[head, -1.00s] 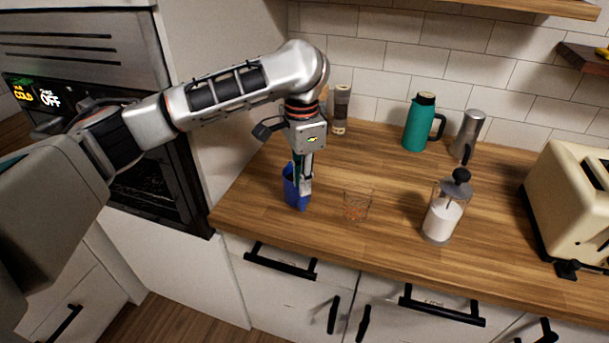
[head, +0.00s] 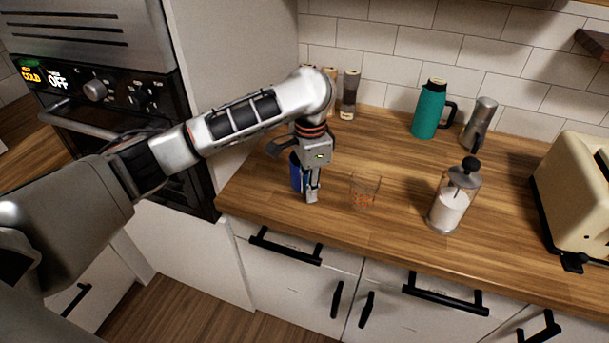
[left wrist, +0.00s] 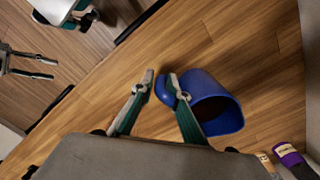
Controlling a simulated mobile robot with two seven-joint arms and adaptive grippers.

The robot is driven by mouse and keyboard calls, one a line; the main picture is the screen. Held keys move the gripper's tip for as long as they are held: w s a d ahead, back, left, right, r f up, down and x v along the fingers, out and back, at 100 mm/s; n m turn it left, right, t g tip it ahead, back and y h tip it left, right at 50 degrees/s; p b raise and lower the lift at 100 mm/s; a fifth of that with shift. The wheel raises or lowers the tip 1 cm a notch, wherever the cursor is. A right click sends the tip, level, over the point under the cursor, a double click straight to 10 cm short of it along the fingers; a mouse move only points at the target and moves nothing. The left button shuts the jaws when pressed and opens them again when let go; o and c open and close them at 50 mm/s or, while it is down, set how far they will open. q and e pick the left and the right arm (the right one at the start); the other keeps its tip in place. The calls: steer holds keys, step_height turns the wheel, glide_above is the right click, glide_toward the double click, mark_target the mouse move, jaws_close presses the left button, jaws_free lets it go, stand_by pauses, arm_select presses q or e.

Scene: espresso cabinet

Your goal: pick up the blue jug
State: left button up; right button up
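The blue jug (head: 296,172) stands on the wooden counter near its left end, partly hidden by my left gripper (head: 312,197). In the left wrist view the jug (left wrist: 218,112) shows its round mouth, with a blue handle-like part on its left side. My left gripper (left wrist: 162,80) is down at the jug with its fingers apart. One finger overlaps the jug and the other is to the left of the handle-like part, with a gap visible. My right gripper (left wrist: 20,60) shows at the left wrist view's upper left, over the floor, its fingers apart.
A clear glass with orange markings (head: 364,190) stands just right of my left gripper. A glass press (head: 451,200), a teal flask (head: 428,112), a steel pot (head: 480,122) and a cream toaster (head: 580,195) are farther right. Spice jars (head: 349,95) stand behind. The counter's front edge is close.

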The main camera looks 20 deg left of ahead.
arm_select(q)
jaws_close()
steer(key=shift+r, duration=0.25)
